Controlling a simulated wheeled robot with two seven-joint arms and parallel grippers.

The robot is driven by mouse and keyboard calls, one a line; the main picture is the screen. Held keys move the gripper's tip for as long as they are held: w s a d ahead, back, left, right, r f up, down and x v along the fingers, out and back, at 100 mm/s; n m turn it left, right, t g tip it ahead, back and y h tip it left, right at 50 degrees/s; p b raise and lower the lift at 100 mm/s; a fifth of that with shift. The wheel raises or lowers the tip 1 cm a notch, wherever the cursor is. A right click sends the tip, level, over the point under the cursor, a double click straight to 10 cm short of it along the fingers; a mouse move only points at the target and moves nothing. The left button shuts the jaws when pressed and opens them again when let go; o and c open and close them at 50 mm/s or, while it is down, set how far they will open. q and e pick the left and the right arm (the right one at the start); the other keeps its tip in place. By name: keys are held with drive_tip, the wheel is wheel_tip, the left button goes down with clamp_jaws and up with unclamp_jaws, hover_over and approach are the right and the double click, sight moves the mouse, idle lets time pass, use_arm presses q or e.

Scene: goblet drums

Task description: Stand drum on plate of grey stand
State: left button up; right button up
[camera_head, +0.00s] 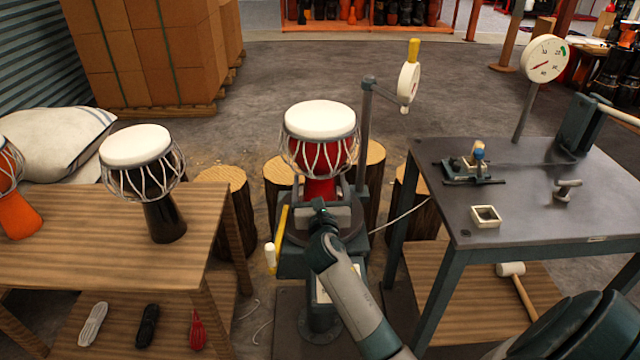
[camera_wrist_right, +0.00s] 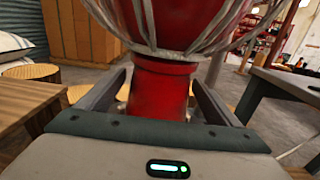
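The red drum (camera_head: 320,150) with a white head and pale cords is upright above the grey stand (camera_head: 294,262) in the middle of the head view. Its foot is mostly hidden behind my right gripper (camera_head: 322,208), so I cannot tell whether it touches the plate. In the right wrist view the red waist (camera_wrist_right: 160,88) fills the space between the two fingers of my right gripper (camera_wrist_right: 160,95), which appear closed on it. My left gripper is not in view.
A black drum (camera_head: 165,215) and an orange drum (camera_head: 20,215) stand on the wooden table (camera_head: 110,265) at left. A metal table (camera_head: 540,215) with small tools is at right. Log stumps (camera_head: 232,200) surround the stand. A post with a gauge (camera_head: 409,82) rises beside it.

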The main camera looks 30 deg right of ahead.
drive_tip(key=shift+r, duration=0.1)
drive_tip(key=v, duration=1.2)
drive_tip(key=shift+p, duration=0.4)
